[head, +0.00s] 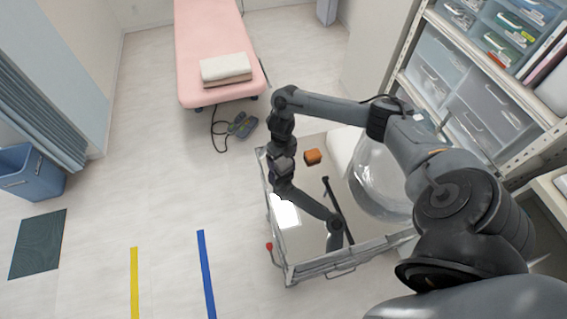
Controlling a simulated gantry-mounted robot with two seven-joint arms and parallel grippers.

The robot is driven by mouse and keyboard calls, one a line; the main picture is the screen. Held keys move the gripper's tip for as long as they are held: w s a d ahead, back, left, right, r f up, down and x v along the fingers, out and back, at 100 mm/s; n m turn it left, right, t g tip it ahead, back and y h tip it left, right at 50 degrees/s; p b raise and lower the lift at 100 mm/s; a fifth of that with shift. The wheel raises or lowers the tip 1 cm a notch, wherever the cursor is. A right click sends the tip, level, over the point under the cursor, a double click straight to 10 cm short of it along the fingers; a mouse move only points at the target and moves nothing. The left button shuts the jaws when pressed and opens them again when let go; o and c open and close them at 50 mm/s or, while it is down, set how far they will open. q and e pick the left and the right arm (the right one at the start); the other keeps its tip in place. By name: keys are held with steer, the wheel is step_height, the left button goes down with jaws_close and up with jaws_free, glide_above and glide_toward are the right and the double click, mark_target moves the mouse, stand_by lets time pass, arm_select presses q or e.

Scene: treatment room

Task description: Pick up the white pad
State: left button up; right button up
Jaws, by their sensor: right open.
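The white pad (287,214) lies flat at the left side of the shiny metal cart top (305,240). My right arm comes in from the right, reaches across the cart and bends down. My right gripper (278,190) points down just beyond the pad's far edge and hides a little of that edge. Its jaws are open, and its fingertips are small and dark, so I cannot tell whether they touch the pad. My left gripper is not in view.
The cart top mirrors my arm. Drawer shelves (470,90) stand right. A pink bed (205,35) is behind; left floor is open.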

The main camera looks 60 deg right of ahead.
steer(key=shift+f, duration=0.25)
steer(key=shift+c, duration=0.2)
steer(key=c, duration=1.1)
steer(key=shift+r, duration=0.1)
